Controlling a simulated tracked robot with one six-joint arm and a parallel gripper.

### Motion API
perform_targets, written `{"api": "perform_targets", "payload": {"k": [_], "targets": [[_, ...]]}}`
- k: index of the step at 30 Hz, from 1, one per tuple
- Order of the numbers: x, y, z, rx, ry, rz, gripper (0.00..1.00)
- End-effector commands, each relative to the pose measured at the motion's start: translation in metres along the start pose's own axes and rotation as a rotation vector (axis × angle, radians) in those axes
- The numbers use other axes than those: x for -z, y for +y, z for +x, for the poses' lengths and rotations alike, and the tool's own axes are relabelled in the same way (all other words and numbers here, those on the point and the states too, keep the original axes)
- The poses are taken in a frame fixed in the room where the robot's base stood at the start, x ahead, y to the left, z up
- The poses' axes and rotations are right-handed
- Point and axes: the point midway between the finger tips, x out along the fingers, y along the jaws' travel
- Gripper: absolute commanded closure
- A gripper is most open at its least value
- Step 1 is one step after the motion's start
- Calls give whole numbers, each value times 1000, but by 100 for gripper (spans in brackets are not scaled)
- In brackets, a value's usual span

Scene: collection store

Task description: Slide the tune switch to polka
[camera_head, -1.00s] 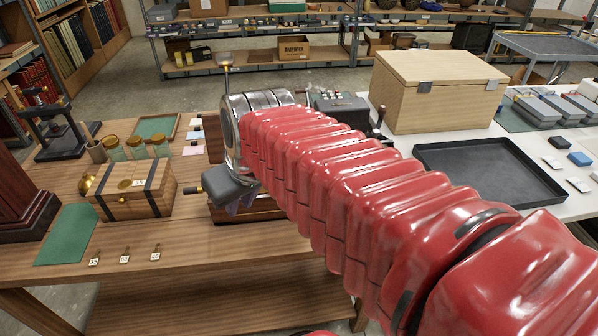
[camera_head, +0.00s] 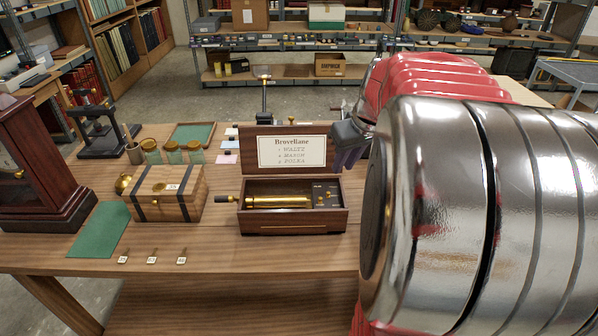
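The music box (camera_head: 293,222) stands open on the wooden table. My gripper (camera_head: 346,158) is beside the lid's right edge, above and behind the panel. It looks empty, but its finger gap is unclear.
A banded wooden chest (camera_head: 167,205), glass jars and a green mat (camera_head: 100,230) are left of the box. A dark wooden clock case (camera_head: 35,180) stands farther left. Three small numbered tags lie near the front edge. My arm hides the table's right side.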

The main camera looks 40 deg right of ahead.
Motion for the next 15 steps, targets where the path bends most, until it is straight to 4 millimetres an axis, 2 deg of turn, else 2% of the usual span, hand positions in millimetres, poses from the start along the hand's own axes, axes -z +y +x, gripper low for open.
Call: {"api": "perform_targets", "payload": {"k": [8,15], "targets": [[0,0,3,1,-1,0,82],[-1,-1,26,2,-3,0,82]]}}
